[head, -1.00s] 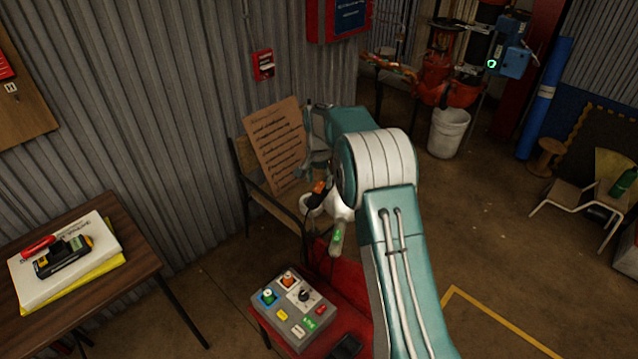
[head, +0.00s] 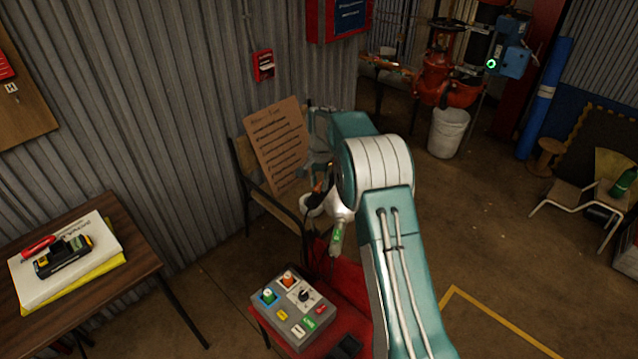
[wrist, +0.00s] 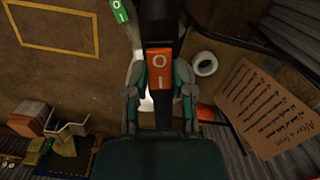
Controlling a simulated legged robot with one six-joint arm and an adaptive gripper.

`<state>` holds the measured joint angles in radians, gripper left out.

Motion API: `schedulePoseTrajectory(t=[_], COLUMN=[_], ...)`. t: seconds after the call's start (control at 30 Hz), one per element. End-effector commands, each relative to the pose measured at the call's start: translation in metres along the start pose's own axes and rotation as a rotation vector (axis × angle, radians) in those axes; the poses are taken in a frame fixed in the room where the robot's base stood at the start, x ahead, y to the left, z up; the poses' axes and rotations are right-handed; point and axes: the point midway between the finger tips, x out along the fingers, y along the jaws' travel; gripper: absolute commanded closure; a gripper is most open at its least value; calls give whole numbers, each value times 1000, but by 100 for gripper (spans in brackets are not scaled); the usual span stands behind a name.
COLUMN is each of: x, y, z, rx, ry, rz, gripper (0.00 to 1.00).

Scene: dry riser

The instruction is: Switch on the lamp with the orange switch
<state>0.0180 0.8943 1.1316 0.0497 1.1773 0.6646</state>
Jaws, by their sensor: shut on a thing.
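The orange switch (wrist: 159,66), marked O and I, sits on a dark housing in the middle of the wrist view. My gripper (wrist: 159,78) has one finger on each side of it and is shut on it. In the head view a small orange part (head: 317,188) shows below my gripper, mostly covered. A green switch (wrist: 119,11), also marked O and I, is at the top of the wrist view; a green piece (head: 337,236) hangs below my arm in the head view. White parts beside the switches are partly hidden, and I cannot tell whether a lamp is lit.
A grey control box (head: 292,312) with coloured buttons stands on a red surface (head: 352,285) below my arm. A chair holding a written cardboard sheet (head: 277,150) is just behind my gripper. A wooden table (head: 130,235) stands left. Open floor lies right.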

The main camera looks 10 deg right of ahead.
Motion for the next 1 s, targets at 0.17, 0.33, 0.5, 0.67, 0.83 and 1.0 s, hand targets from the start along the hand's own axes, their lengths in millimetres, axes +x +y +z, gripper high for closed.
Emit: schedulePoseTrajectory(t=[0.17, 0.33, 0.5, 0.67, 0.83, 1.0], x=[2, 3, 2, 2, 2, 2], y=[-1, -2, -2, -1, -1, -1], z=[-5, -7, -8, -8, -7, -7], rx=[1, 0, -1, -4, -4, -4], ry=[-111, -207, -280, -313, -320, -319], rz=[-5, -6, -6, -7, -7, -7], gripper=[100, 100, 100, 100, 100, 100])
